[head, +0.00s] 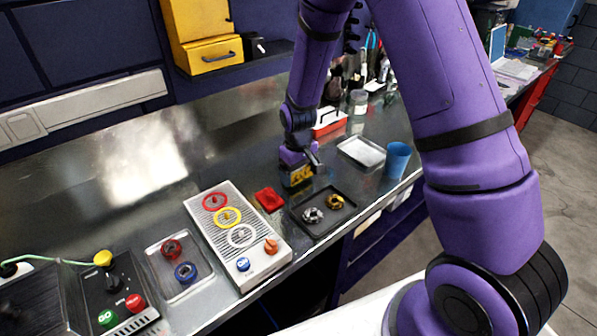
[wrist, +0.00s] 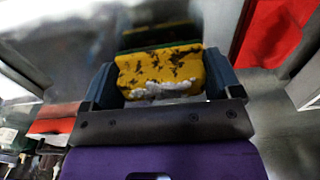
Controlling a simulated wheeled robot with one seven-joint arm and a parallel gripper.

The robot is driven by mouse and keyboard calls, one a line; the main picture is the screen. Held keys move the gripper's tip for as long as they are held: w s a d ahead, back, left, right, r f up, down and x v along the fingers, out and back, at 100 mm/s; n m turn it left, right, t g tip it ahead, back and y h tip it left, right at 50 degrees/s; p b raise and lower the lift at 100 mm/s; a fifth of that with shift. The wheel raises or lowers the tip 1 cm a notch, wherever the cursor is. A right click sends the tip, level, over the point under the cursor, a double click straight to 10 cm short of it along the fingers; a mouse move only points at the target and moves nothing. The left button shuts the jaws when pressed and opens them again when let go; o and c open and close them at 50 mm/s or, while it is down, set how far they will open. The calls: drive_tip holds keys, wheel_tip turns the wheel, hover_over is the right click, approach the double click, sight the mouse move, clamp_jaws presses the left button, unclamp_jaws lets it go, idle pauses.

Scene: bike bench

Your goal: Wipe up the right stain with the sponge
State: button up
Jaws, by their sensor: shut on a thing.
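My gripper (head: 298,164) is low over the steel bench, near the back wall. Its two fingers (wrist: 160,88) are shut on the sides of a yellow sponge (wrist: 158,70). The sponge has dark smudges and a strip of white foam along its near edge in the wrist view. In the head view the sponge (head: 298,178) is at or just above the bench; I cannot tell whether it touches. No stain can be made out in either view; the gripper and sponge may hide it.
A red square (head: 269,200) and a dark tray (head: 323,213) with two ring parts lie close by. A white board with coloured rings (head: 237,234) is to the left. A pale tray (head: 361,152), blue cup (head: 398,160) and red box (head: 329,122) stand to the right and behind.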

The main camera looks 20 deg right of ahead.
drive_tip(key=shift+f, duration=0.6)
idle(0.7)
drive_tip(key=shift+a, duration=0.1)
drive_tip(key=shift+s+a, duration=0.2)
drive_tip(key=shift+a, duration=0.35)
drive_tip(key=shift+d, duration=0.1)
drive_tip(key=shift+w+d, duration=0.2)
drive_tip(key=shift+d, duration=0.45)
drive_tip(key=shift+w+d, duration=0.2)
drive_tip(key=shift+d, duration=0.4)
drive_tip(key=shift+a, duration=0.15)
drive_tip(key=shift+s+a, duration=0.25)
drive_tip(key=shift+a, duration=0.35)
drive_tip(key=shift+s+a, duration=0.2)
drive_tip(key=shift+a, duration=0.4)
